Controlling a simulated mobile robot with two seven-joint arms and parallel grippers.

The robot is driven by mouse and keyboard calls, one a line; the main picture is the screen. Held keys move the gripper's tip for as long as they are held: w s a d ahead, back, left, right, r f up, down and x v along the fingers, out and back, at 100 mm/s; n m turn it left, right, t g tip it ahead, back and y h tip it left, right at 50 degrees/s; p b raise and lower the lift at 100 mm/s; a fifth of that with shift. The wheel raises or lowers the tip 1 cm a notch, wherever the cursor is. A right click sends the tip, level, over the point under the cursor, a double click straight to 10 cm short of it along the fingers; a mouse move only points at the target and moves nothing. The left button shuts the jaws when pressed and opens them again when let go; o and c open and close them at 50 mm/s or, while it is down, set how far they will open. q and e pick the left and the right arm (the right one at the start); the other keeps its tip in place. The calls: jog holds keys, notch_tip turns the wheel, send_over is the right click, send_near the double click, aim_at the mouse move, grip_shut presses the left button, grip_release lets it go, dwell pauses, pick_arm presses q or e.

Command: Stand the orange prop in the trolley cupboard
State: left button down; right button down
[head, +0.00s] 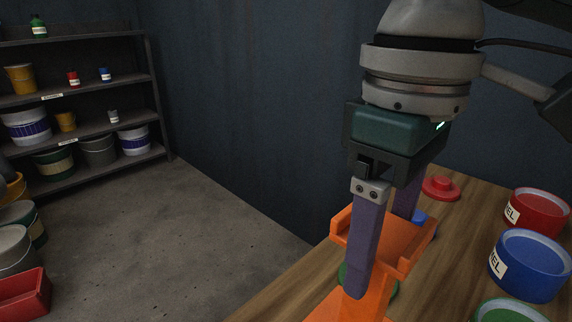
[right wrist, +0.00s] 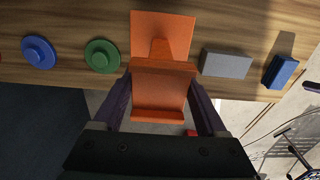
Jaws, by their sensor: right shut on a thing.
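The orange prop (head: 400,238) has a flat plate, a narrow neck and a lipped, tray-like top. My right gripper (head: 378,250) comes down from above and is shut on the prop, with one purple finger on each side of its top part. In the right wrist view the prop (right wrist: 163,70) sits between the two fingers (right wrist: 160,88), its plate over the wooden bench (right wrist: 60,18). I cannot tell whether the plate touches the bench. No trolley cupboard can be made out in either view. My left gripper is not in view.
Red (head: 540,212) and blue (head: 528,265) labelled tins stand on the bench at right. A green lid (right wrist: 102,56), a blue lid (right wrist: 38,52), a grey block (right wrist: 227,63) and a blue block (right wrist: 281,72) lie near the prop. Shelves (head: 80,95) with buckets stand far left; open floor lies between.

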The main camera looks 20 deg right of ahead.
aim_at(368, 296)
notch_tip(368, 296, down, 7)
jog(key=b, duration=0.1)
dwell(0.5)
jog(key=shift+w+f, duration=0.1)
jog(key=shift+f, duration=0.1)
grip_release()
